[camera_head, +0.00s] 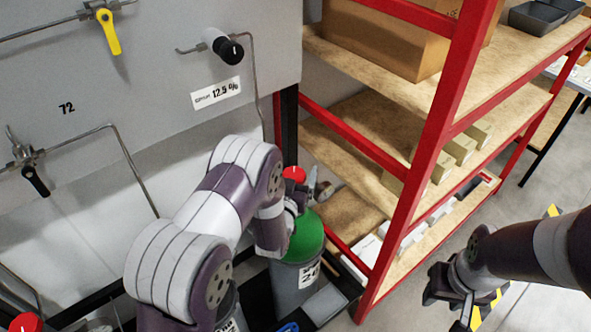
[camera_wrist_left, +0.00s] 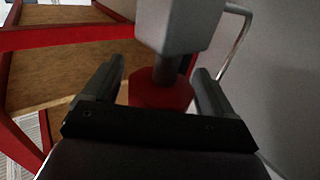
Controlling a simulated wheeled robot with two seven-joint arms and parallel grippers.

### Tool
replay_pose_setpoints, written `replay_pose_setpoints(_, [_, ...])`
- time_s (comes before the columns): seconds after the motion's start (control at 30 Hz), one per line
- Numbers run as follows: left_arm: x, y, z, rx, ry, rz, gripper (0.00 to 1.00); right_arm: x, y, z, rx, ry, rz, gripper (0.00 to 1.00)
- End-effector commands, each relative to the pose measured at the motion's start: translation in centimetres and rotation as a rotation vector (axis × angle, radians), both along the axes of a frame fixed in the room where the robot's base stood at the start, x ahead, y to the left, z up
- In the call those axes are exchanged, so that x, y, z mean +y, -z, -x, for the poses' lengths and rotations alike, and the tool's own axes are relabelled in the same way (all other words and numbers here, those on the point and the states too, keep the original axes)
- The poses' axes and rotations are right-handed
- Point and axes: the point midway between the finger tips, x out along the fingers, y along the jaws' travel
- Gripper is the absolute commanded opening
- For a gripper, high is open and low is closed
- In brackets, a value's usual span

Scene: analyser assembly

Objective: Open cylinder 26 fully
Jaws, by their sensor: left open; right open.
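A gas cylinder (camera_head: 302,245) with a green shoulder and grey body stands at the lower middle of the head view. Its label is partly readable and I cannot confirm the number. A red valve knob (camera_head: 294,173) shows at its top. My left gripper (camera_head: 300,196) is at the valve, partly hidden behind my own arm. In the left wrist view, the red knob (camera_wrist_left: 160,93) lies between the two spread fingers of the left gripper (camera_wrist_left: 157,88), below a grey valve block (camera_wrist_left: 178,25). Contact cannot be told. My right gripper (camera_head: 456,296) is open and empty at the lower right.
A red-framed shelf (camera_head: 435,135) with boxes stands right of the cylinder. The grey panel (camera_head: 150,60) with a yellow handle (camera_head: 109,32), a black knob (camera_head: 230,49) and pipes is behind and left. Another red knob (camera_head: 25,322) is at the lower left.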

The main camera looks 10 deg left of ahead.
Motion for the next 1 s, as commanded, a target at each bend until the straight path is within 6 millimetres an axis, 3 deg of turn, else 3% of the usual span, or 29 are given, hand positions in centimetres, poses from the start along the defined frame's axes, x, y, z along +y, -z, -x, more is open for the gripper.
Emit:
replay_pose_setpoints(0.27, [0.0, 0.0, -0.3, 0.001, 0.0, 0.0, 0.86, 0.0, 0.0, 0.0, 0.0, 0.0, 0.0, 0.43])
replay_pose_setpoints(0.43, [0.0, 0.0, -0.2, 0.001, 0.0, 0.0, 0.35, 0.0, 0.0, 0.0, 0.0, 0.0, 0.0, 0.43])
replay_pose_setpoints(0.77, [0.0, 0.1, -0.2, 0.0, -0.031, 0.001, 0.35, 0.0, 0.3, 0.0, 0.0, 0.0, 0.0, 0.43])
replay_pose_setpoints(1.0, [0.1, 0.3, -0.2, -0.001, -0.164, 0.001, 0.35, 0.0, 1.3, 0.0, 0.0, 0.0, 0.0, 0.43])
